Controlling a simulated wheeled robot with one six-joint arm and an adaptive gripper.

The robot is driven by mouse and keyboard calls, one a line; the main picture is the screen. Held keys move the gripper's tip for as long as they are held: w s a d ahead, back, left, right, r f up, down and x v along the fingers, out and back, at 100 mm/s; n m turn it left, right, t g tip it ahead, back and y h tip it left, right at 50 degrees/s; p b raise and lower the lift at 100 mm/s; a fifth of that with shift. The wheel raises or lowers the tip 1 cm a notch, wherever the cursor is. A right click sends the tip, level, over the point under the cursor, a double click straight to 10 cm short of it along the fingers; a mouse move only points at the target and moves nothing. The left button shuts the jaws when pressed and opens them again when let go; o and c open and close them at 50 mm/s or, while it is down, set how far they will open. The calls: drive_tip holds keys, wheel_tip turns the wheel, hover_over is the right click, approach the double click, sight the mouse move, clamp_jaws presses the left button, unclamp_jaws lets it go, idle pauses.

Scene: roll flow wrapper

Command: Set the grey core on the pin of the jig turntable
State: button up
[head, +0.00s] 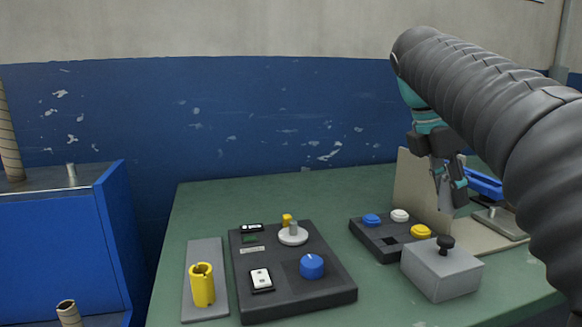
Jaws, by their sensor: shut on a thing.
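My gripper (452,191) is at the right, above the table's back right part, pointing down. It is shut on a light grey piece, which I take to be the grey core (444,195); the fingers and arm hide part of it. The jig turntable (293,237) is a pale round disc on a dark panel left of the gripper. A short grey pin (293,227) stands up from its middle, with no core around it. The gripper and core are well apart from the turntable, to its right and higher in the picture.
A yellow core (202,286) stands on a grey plate at the left. The dark panel (335,288) has a blue knob (312,266) and a white switch (261,279). A button box (380,240) and a grey box with a black knob (441,272) stand at the right. A blue cabinet (60,250) is far left.

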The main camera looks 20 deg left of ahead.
drive_tip(key=w+a+n+t, duration=0.15)
drive_tip(key=a+n, duration=0.25)
drive_tip(key=a, duration=1)
drive_tip(key=n+y, duration=0.2)
drive_tip(key=n, duration=0.2)
hover_over(293, 222)
drive_tip(key=shift+t, duration=0.45)
drive_tip(key=shift+f+b, duration=0.8)
drive_tip(key=shift+f, duration=1.25)
drive_tip(key=shift+r+p, duration=0.1)
drive_tip(key=shift+p, duration=0.35)
drive_tip(key=shift+f+b, duration=0.55)
drive_tip(key=shift+f, duration=1.55)
drive_tip(key=shift+f+p, duration=0.15)
drive_tip(key=shift+p, duration=0.2)
drive_tip(key=o, duration=1.4)
